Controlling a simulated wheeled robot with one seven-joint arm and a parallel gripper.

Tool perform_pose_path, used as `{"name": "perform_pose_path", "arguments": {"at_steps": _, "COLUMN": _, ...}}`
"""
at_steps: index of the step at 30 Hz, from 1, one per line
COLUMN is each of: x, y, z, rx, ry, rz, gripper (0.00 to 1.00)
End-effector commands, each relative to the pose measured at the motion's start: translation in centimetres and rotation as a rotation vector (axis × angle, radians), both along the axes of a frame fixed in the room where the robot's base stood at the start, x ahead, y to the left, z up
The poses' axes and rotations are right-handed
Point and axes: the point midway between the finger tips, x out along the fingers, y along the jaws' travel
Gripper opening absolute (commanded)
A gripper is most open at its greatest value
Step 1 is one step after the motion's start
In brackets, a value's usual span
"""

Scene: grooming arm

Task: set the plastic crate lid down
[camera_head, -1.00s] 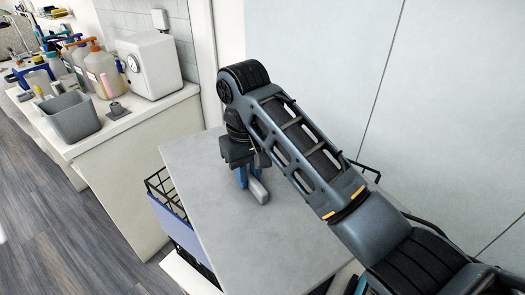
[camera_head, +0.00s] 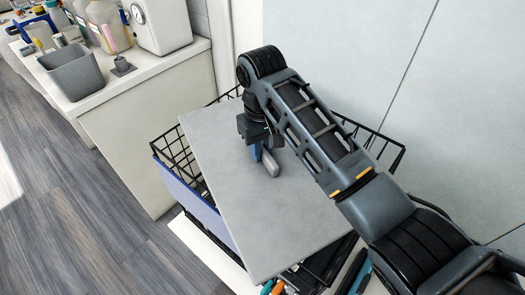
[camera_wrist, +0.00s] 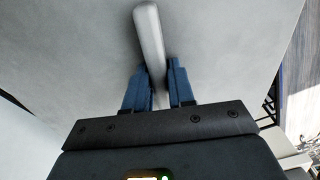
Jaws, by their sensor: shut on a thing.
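The plastic crate lid (camera_head: 225,160) is a flat grey panel with a raised bar handle (camera_head: 271,166) near its middle. My gripper (camera_head: 260,152) is shut on that handle from above. The wrist view shows both blue fingers (camera_wrist: 155,88) on either side of the pale handle (camera_wrist: 150,35), with the lid (camera_wrist: 80,50) filling most of the picture. The lid lies over a black wire crate (camera_head: 385,145) and is turned relative to it, so crate corners show around it. I cannot tell whether the lid touches the rim.
A blue panel (camera_head: 190,192) hangs on the crate's left side. A white counter (camera_head: 150,75) with a grey bin (camera_head: 72,71), bottles and a white box (camera_head: 160,22) is at the left. A wall closes the right side.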

Motion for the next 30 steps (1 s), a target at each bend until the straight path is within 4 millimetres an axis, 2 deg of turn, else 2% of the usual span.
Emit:
{"name": "perform_pose_path", "arguments": {"at_steps": 3, "x": 0.0, "y": 0.0, "z": -1.3, "rx": 0.0, "ry": 0.001, "rz": 0.0, "gripper": 0.0}}
{"name": "perform_pose_path", "arguments": {"at_steps": 9, "x": 0.0, "y": 0.0, "z": -1.5, "rx": 0.001, "ry": -0.002, "rz": 0.0, "gripper": 0.0}}
{"name": "perform_pose_path", "arguments": {"at_steps": 10, "x": 0.0, "y": 0.0, "z": -1.6, "rx": 0.0, "ry": -0.001, "rz": 0.0, "gripper": 0.27}}
{"name": "perform_pose_path", "arguments": {"at_steps": 17, "x": 0.0, "y": 0.0, "z": -1.5, "rx": 0.0, "ry": -0.001, "rz": 0.0, "gripper": 0.49}}
{"name": "perform_pose_path", "arguments": {"at_steps": 26, "x": 0.0, "y": 0.0, "z": -1.3, "rx": 0.0, "ry": -0.001, "rz": 0.0, "gripper": 0.49}}
{"name": "perform_pose_path", "arguments": {"at_steps": 30, "x": 0.1, "y": 0.1, "z": 0.2, "rx": 0.002, "ry": -0.003, "rz": 0.001, "gripper": 0.49}}
